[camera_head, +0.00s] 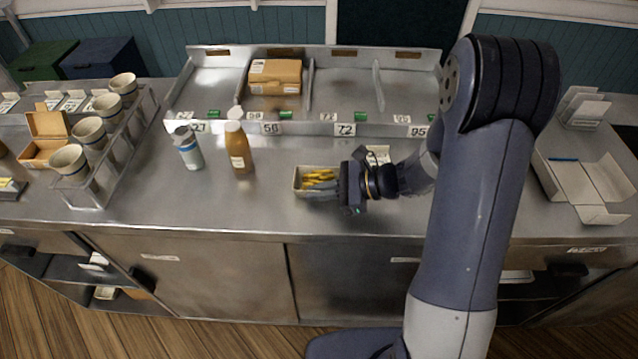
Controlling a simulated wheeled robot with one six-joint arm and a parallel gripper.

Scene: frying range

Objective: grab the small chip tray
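The small chip tray (301,190) is a pale, open-topped box with yellow chips in it. It sits on the steel counter, right of the brown sauce bottle. My gripper (335,187) reaches in from the right at the tray's right end. Its dark fingers overlap that end in the picture. The fingertips and the tray's right side are partly hidden, so I cannot tell whether they touch or how wide the fingers are apart.
A brown bottle (238,150) and a white-blue shaker (188,149) stand left of the tray. A divided rack (345,116) with price labels and a carton (275,76) runs behind. A cup rack (117,150) is at left, an open white box (582,182) at right. The counter front is clear.

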